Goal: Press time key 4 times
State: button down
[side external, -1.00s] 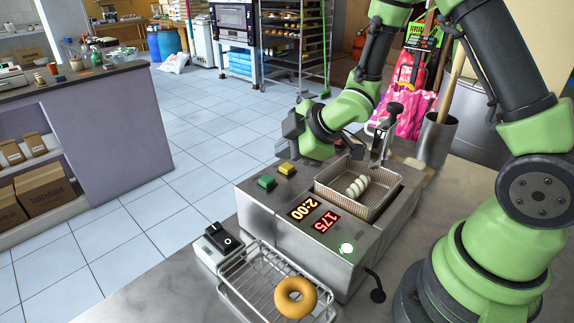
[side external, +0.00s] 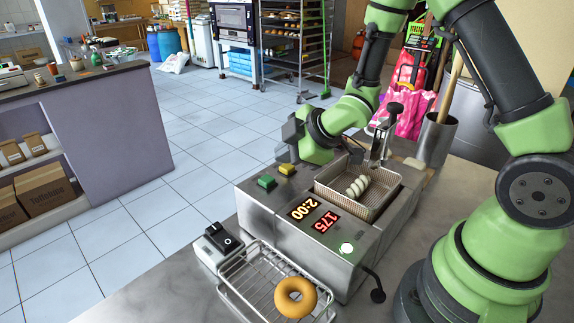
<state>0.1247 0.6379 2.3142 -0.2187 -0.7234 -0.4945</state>
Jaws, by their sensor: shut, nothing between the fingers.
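The fryer (side external: 256,205) has a yellow key (side external: 287,169) and a green key (side external: 266,182) on its top left. I see no readable labels, so I cannot tell which is the time key. The display (side external: 301,212) reads 2:00 in yellow, and a red display (side external: 327,221) beside it reads 175. My gripper (side external: 284,154) is shut and empty, pointing down just behind the yellow key. My green wrist partly hides it, and I cannot tell whether the fingertips touch anything.
A wire basket (side external: 334,202) with pale twisted dough (side external: 358,187) sits in the fryer, its upright handle (side external: 394,108) close to my wrist. A doughnut (side external: 295,297) lies on a wire rack (side external: 240,281) in front.

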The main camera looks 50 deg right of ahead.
aim_at(287, 168)
jog(key=shift+f, duration=0.45)
dwell(0.4)
jog(key=shift+r, duration=0.85)
jog(key=shift+r, duration=0.15)
jog(key=shift+r, duration=2.4)
dwell(0.7)
notch_tip(287, 168, up, 4)
jog(key=shift+f, duration=0.1)
dwell(0.3)
